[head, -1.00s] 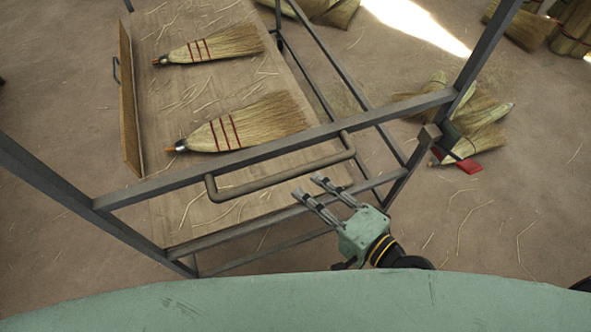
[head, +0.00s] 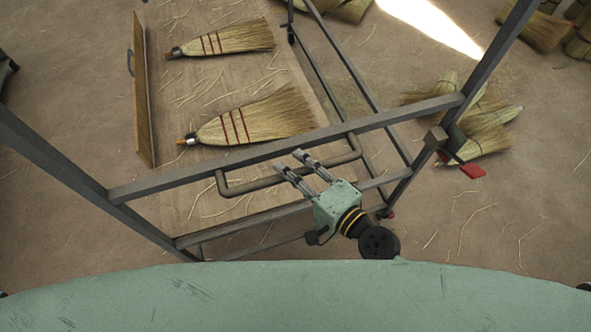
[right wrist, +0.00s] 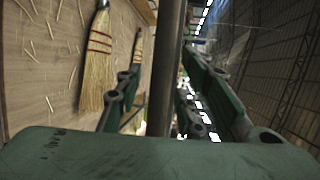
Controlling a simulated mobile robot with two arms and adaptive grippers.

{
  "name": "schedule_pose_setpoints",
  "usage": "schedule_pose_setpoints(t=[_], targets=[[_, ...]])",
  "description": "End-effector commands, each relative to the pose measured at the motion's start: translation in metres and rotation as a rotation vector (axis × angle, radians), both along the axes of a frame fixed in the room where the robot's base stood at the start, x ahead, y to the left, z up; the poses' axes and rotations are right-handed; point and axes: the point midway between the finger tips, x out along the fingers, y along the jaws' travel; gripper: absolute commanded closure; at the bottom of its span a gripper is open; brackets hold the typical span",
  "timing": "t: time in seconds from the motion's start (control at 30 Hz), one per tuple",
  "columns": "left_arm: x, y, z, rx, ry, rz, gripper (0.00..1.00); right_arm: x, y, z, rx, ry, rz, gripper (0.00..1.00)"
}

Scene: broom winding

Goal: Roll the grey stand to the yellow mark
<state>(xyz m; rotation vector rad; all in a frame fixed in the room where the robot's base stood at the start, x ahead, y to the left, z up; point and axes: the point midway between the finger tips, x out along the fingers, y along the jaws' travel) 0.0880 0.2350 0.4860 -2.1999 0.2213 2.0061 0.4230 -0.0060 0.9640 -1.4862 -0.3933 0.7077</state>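The grey stand (head: 290,147) is a metal frame with a bent tube handle (head: 255,186) on its near side. My right gripper (head: 289,162) reaches the handle from the near side, its two fingers crossing the tube in the head view. In the right wrist view, a grey bar (right wrist: 168,70) runs between the spread fingers, with gaps showing on both sides. The gripper looks open around the bar. My left gripper is not in view. No yellow mark shows in these frames.
Two straw brooms (head: 262,118) (head: 230,39) lie on the wooden board (head: 185,95) within the stand's outline. More brooms (head: 482,130) lie on the floor at right, close to the stand and a red pedal-like part (head: 473,171). Straw litters the brown floor.

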Motion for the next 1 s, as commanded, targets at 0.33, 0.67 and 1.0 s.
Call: schedule_pose_setpoints(t=[0.33, 0.67, 1.0], targets=[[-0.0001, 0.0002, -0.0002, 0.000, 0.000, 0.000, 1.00, -0.0002, -0.0004, -0.0001, 0.000, 0.000, 0.000, 0.89], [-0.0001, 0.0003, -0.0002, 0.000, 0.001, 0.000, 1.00, -0.0004, -0.0007, -0.0008, -0.002, 0.001, 0.000, 1.00], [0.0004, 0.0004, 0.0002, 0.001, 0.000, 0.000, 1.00, 0.0034, 0.0005, -0.0010, -0.004, -0.001, 0.001, 1.00]])
